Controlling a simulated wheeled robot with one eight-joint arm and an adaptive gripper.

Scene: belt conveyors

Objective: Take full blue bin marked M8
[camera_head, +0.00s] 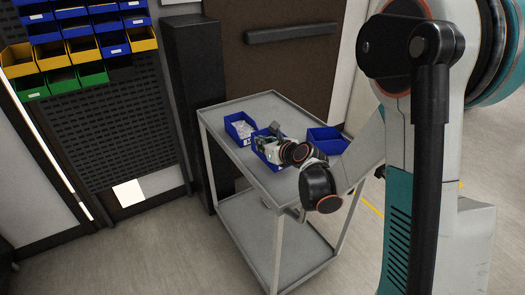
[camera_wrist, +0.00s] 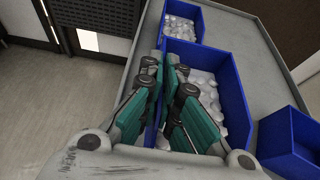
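A blue bin (camera_wrist: 232,92) full of pale small parts stands on the cart, the middle one of three. It also shows in the head view (camera_head: 262,158), partly hidden by my gripper. My gripper (camera_wrist: 166,62) is over its left wall, with one finger on each side. The fingertips are close together and look shut on the wall. A second blue bin (camera_head: 232,131) with pale parts stands just beyond it, also in the wrist view (camera_wrist: 197,22). A third blue bin (camera_head: 325,140) stands to the right, and its inside looks empty. No M8 mark is legible.
The bins stand on a grey two-level cart (camera_head: 225,153). Its lower shelf (camera_head: 250,225) is empty. A rack of small blue, yellow and green bins (camera_head: 75,45) is on the left. A dark cabinet (camera_head: 193,100) stands behind the cart. Floor at front left is clear.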

